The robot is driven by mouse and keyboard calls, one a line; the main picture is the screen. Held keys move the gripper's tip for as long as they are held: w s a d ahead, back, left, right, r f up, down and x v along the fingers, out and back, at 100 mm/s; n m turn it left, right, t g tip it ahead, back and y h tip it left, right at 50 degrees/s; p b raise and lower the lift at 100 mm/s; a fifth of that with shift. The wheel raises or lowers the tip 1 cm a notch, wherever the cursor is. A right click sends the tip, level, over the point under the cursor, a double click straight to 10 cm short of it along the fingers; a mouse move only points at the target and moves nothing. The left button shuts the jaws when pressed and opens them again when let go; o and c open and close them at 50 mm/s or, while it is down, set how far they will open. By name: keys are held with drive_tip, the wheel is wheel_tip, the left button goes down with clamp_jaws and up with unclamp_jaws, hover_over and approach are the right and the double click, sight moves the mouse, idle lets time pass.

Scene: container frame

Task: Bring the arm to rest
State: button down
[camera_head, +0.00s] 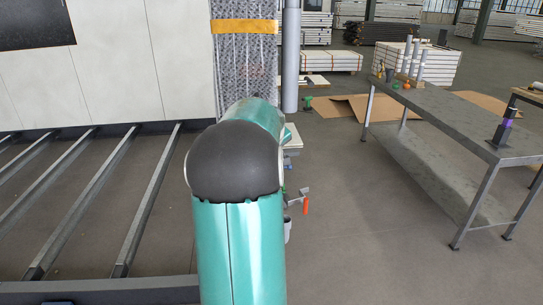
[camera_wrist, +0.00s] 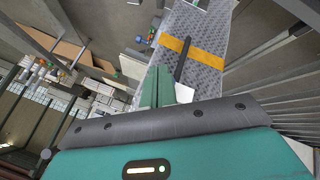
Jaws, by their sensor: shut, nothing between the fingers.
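My teal arm (camera_head: 240,240) with its rounded black joint cover (camera_head: 233,160) rises through the middle of the head view and hides what lies behind it. My gripper is not clearly visible there. In the wrist view, the teal and black housing of my gripper fills the bottom. The green fingers of my gripper (camera_wrist: 157,72) stick up from it, close together, shut and empty. A patterned grey panel with a yellow band (camera_wrist: 192,48) lies beyond them, apart from the fingers as far as I can tell.
A grey metal workbench (camera_head: 455,115) with bottles and tools stands at the right. Metal rails (camera_head: 150,200) run across the floor at the left. An orange-handled tool (camera_head: 306,206) shows just right of my arm. Stacked boards (camera_head: 415,65) stand farther back. Floor between arm and bench looks clear.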

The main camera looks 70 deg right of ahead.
drive_tip(key=s+a+r, duration=0.1)
drive_tip(key=s+r, duration=0.3)
drive_tip(key=r, duration=0.2)
drive_tip(key=shift+a, duration=0.2)
